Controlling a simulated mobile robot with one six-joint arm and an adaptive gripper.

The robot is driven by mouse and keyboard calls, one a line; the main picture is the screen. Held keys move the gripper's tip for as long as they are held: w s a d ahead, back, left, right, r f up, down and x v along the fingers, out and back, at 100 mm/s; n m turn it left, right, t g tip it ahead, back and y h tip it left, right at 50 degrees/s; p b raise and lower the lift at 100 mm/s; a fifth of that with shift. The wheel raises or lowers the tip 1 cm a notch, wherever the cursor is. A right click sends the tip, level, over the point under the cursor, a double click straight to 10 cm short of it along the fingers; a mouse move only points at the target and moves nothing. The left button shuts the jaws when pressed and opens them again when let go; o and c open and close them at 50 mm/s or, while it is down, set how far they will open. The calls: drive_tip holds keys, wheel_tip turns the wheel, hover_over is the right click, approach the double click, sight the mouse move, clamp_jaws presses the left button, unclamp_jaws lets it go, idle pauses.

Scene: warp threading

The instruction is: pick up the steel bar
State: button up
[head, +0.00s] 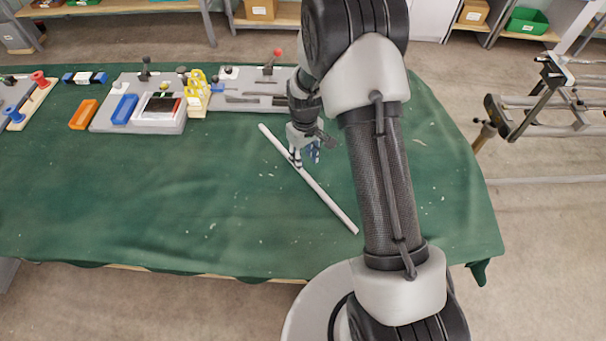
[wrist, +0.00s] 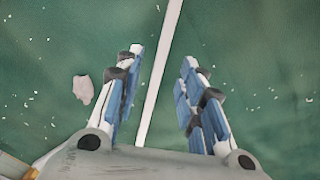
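The steel bar (head: 325,202) is a long, thin, pale rod lying diagonally on the green cloth of the table. In the head view it runs from upper left to lower right. In the wrist view the bar (wrist: 158,75) passes between the two fingers of my gripper (wrist: 158,82). The fingers have blue pads, stand apart, and show gaps to the bar on both sides. In the head view my gripper (head: 305,158) is over the upper half of the bar. I cannot tell its exact height above the cloth.
The green-covered table (head: 150,220) is clear in front and left of the bar. A grey tray (head: 248,101) with tools lies behind it. A yellow part (head: 197,92), a blue block (head: 124,109) and an orange block (head: 84,114) are at back left. A metal frame (head: 550,105) stands to the right.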

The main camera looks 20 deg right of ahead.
sight(303, 173)
drive_tip(key=f+b, duration=0.2)
drive_tip(key=f, duration=0.4)
drive_tip(key=shift+a+f, duration=0.2)
drive_tip(key=shift+r, duration=0.1)
clamp_jaws()
drive_tip(key=shift+w, duration=0.1)
idle(0.7)
